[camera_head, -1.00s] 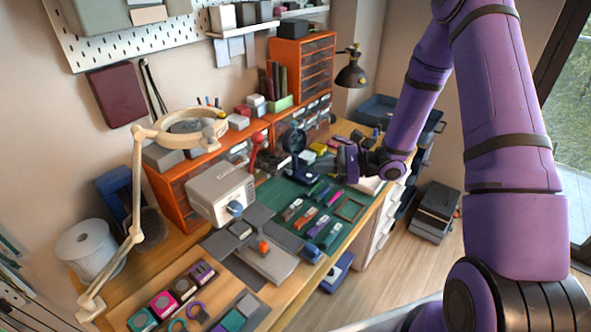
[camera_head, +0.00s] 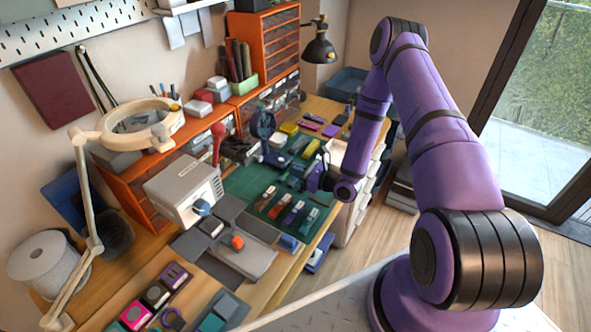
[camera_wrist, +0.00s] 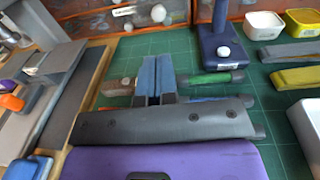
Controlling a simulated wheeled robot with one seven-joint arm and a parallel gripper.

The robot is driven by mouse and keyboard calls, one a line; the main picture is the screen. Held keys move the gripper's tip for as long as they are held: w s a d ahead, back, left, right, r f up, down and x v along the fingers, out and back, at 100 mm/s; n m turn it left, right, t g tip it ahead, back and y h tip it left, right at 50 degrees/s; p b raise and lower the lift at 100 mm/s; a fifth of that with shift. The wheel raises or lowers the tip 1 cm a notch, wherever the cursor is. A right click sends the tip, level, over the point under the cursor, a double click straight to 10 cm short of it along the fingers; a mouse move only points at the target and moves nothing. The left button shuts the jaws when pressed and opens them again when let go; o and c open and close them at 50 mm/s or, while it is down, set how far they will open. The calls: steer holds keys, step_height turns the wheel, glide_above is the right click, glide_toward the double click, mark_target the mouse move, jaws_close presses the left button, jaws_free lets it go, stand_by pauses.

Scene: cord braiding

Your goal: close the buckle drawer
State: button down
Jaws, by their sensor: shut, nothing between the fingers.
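My gripper (camera_head: 312,177) is over the green cutting mat (camera_head: 236,184), near the front edge of the bench. In the wrist view its two blue-grey fingers (camera_wrist: 153,66) are together and empty, pointing toward the orange drawer cabinet (camera_wrist: 92,48). That cabinet has clear-fronted small drawers with white labels and pale knobs. One labelled drawer front (camera_wrist: 122,12) shows at the top, beyond the fingertips and apart from them. The labels are too small to read, so I cannot tell which is the buckle drawer or how far it is open. In the head view the cabinet (camera_head: 128,180) stands along the back.
A navy stand (camera_wrist: 218,45) is right of the fingers, close to the cabinet. White (camera_wrist: 264,22) and yellow (camera_wrist: 304,22) tubs are farther right. Several straps lie on the mat below my gripper. A grey machine (camera_head: 185,190) and a ring lamp (camera_head: 140,120) are at left.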

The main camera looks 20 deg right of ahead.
glide_toward(241, 148)
steer(key=shift+s+d+f, duration=0.15)
steer(key=shift+s+f, duration=0.1)
steer(key=shift+f, duration=0.25)
steer(key=shift+s+d+f, duration=0.1)
steer(key=shift+s+f, duration=0.15)
steer(key=shift+f, duration=0.2)
steer(key=x, duration=1.1)
steer(key=shift+w+d+r, duration=0.15)
steer(key=shift+w+d, duration=0.1)
steer(key=shift+w, duration=0.15)
steer(key=shift+w+a+r, duration=0.1)
steer(key=shift+w+a, duration=0.1)
steer(key=shift+w, duration=0.05)
steer(key=shift+r, duration=0.1)
steer(key=shift+w+a, duration=0.1)
